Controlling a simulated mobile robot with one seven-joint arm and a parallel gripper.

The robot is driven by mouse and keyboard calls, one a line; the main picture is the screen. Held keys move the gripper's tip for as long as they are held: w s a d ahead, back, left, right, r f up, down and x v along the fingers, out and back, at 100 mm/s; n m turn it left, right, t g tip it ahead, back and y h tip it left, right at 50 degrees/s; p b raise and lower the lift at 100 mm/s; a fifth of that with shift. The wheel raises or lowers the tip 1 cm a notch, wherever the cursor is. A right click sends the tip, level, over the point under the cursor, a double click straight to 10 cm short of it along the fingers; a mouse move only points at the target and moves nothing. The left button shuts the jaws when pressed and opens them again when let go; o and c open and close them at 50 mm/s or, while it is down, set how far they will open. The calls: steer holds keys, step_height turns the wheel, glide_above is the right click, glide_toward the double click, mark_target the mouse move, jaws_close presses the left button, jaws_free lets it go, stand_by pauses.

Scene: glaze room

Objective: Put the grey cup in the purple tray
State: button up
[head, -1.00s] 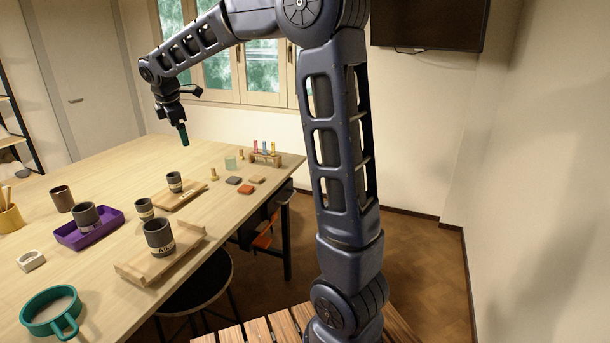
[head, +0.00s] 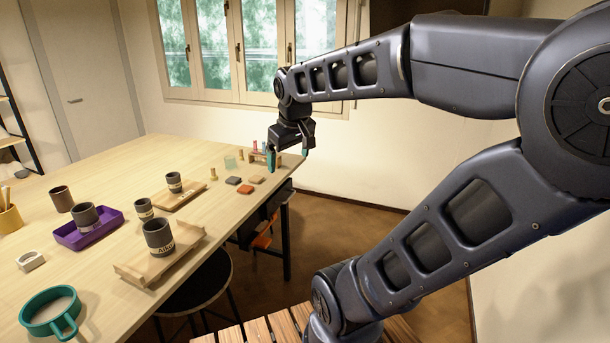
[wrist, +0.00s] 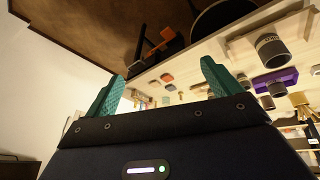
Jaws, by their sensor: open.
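The purple tray (head: 98,236) lies on the left of the table in the head view, with a dark grey cup (head: 84,215) standing upright in it. More dark grey cups stand outside it: a labelled one (head: 159,235) on the front wooden board, a small one (head: 144,208) on the table, and one (head: 174,181) on the rear board. A brownish cup (head: 61,198) stands behind the tray. Which cup is meant, I cannot tell. My gripper (head: 289,158) is open and empty by the table's far right end, well away from the tray. The wrist view shows the tray (wrist: 289,77) at right.
Small coloured tiles (head: 245,189) and a rack of vials (head: 262,156) are at the far right end. A dark stool (head: 205,280) stands by the table's near edge.

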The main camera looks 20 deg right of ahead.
steer(key=s+d+f+m, duration=0.2)
steer(key=s+f+m, duration=0.1)
steer(key=s, duration=0.2)
steer(key=shift+s+f, duration=0.2)
steer(key=shift+s, duration=0.1)
